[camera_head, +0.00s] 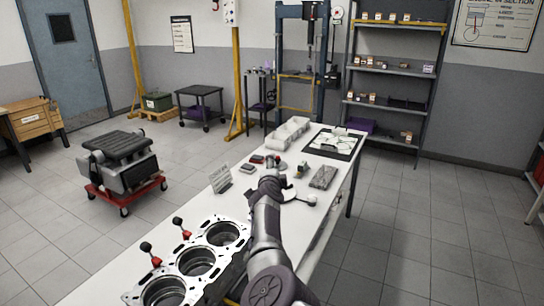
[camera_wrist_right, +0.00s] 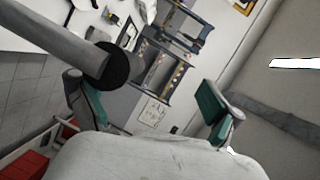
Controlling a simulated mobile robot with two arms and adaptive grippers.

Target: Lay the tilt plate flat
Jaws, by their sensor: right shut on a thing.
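I cannot tell for certain which thing is the tilt plate. A pale lettered plate (camera_head: 221,179) stands tilted on the bench, left of my right arm. A grey flat plate (camera_head: 323,177) lies on the bench beyond the arm. In the head view my right arm mostly hides the gripper, near a white rounded thing (camera_head: 310,198). My left gripper is not in view.
The engine block (camera_head: 196,263) with red-and-black knobs stands on the near bench (camera_head: 310,240). White bins (camera_head: 289,131) and a dark mat (camera_head: 350,145) lie at the far end. In the wrist view a grey cylinder with a black end (camera_wrist_right: 122,65) comes in at upper left.

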